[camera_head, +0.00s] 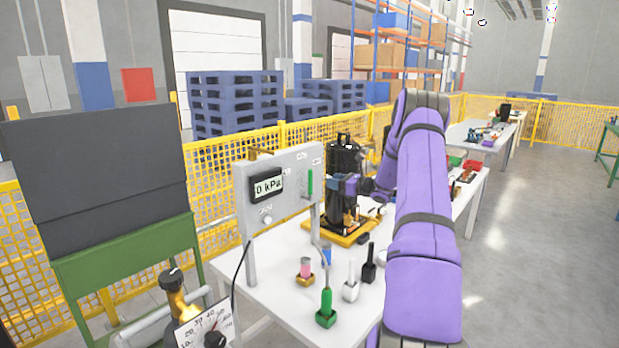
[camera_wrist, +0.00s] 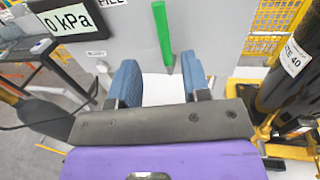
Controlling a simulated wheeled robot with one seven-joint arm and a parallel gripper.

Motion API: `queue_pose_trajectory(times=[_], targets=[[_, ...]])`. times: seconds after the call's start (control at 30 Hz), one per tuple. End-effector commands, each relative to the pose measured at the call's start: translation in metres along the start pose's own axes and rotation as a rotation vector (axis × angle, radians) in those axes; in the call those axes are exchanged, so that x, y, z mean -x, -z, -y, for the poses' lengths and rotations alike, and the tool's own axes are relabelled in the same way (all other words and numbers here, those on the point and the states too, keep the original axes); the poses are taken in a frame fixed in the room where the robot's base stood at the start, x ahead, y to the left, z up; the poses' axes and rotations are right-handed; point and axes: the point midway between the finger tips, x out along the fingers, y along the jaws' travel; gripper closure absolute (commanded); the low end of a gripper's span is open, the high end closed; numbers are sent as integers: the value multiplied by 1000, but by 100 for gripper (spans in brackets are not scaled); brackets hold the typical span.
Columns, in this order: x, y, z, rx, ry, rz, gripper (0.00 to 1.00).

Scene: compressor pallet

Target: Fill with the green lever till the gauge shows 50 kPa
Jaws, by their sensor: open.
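A grey panel (camera_head: 285,165) stands on the white table. Its gauge display (camera_head: 267,186) reads 0 kPa, and the display also shows in the wrist view (camera_wrist: 68,20). The green lever (camera_head: 310,182) is at the panel's right side and points upward; in the wrist view the green lever (camera_wrist: 162,35) hangs into the picture from the top, just beyond the fingertips. The lever is not between the fingers.
A green-handled tool (camera_head: 326,308), a white one (camera_head: 351,285) and a black one (camera_head: 369,265) stand on the white table (camera_head: 270,292). A dial plate (camera_head: 205,325) is at the lower left.

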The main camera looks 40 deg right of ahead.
Motion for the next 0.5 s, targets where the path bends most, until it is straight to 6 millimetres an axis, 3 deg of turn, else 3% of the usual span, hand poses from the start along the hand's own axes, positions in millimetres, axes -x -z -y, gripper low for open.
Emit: queue_pose_trajectory(times=[0.17,0.5], targets=[[-10,2,2,-7,6,5,57],[-68,2,2,-4,3,4,57]])
